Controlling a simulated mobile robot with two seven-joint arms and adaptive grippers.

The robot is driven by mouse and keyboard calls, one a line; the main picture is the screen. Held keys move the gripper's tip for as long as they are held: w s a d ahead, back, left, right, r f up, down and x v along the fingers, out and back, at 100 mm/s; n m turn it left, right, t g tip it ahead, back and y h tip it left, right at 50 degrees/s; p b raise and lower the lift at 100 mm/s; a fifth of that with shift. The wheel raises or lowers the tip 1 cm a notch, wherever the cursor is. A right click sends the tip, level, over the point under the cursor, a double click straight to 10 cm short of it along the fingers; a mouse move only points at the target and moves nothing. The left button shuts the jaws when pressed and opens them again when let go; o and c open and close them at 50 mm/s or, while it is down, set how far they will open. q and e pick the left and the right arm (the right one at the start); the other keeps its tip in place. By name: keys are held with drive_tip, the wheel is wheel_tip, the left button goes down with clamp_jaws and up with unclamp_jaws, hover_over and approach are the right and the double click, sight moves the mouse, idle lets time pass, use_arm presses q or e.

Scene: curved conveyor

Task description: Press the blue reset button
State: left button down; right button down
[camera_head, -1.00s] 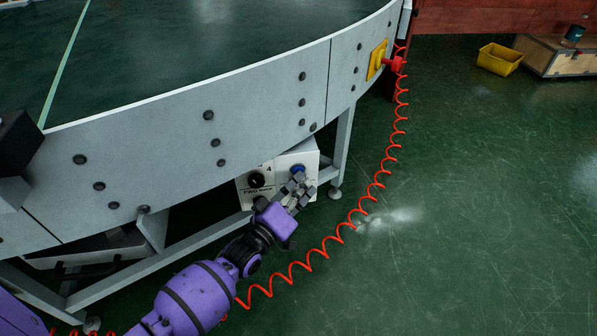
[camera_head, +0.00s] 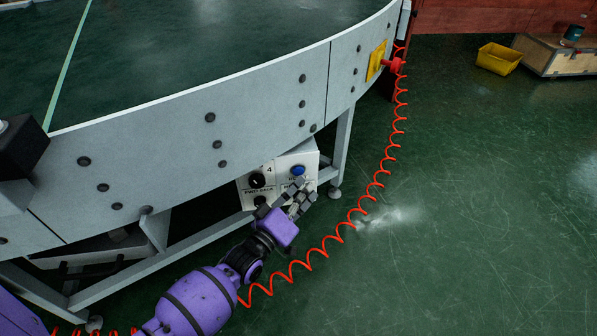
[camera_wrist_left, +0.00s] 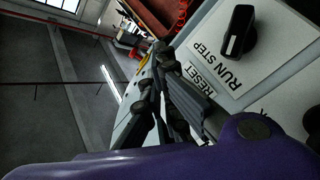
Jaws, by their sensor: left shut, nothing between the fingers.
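The blue reset button (camera_head: 298,170) is on a white control panel (camera_head: 283,180) under the curved conveyor. It shows clear above my left fingertips in the head view. My left gripper (camera_head: 299,188) is shut and empty, just below the button in the picture and in front of the panel's lower part. A small gap shows between fingers and button; the exact depth is hard to tell. In the left wrist view the dark gripper fingers (camera_wrist_left: 165,85) are beside the RESET lettering (camera_wrist_left: 194,82), and I cannot make out the button there. My right gripper is not in view.
A black knob (camera_head: 257,181) is left of the button. The conveyor's side wall (camera_head: 260,95) overhangs the panel, and a frame leg (camera_head: 343,150) stands to its right. A red coiled cable (camera_head: 378,180) hangs nearby. A yellow-backed red button (camera_head: 385,62) is farther up. Open green floor lies right.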

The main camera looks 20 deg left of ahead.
use_arm(q)
drive_tip(key=s+d, duration=0.1)
drive_tip(key=s+d+p, duration=0.1)
drive_tip(key=s+p, duration=0.1)
drive_tip(key=s, duration=0.1)
drive_tip(key=shift+s+d, duration=0.1)
drive_tip(key=shift+d, duration=0.3)
idle(0.6)
